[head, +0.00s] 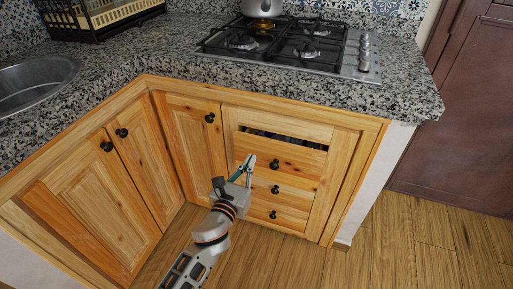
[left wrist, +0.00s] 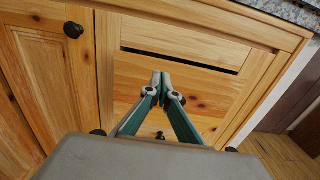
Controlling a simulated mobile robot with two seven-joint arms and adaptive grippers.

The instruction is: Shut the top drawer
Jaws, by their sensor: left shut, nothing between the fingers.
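The top drawer (head: 300,158) is in the wooden cabinet under the hob and has a dark round knob. It stands out a little: a dark gap shows above its front, with something bluish inside. It also shows in the left wrist view (left wrist: 205,90), with the gap as a thin dark slot. My left gripper (head: 250,163) is shut and empty, in front of the drawer's left part and left of the knob in the head view. In the left wrist view its fingertips (left wrist: 161,78) meet over the drawer front; I cannot tell whether they touch it. My right gripper is not in view.
Two lower drawers (head: 292,193) sit below, and a cabinet door (head: 196,140) is to the left. The granite counter (head: 180,65) overhangs above, with the gas hob (head: 290,45), a kettle (head: 263,6), a dish rack (head: 95,18) and a sink (head: 35,80). The wooden floor at right is clear.

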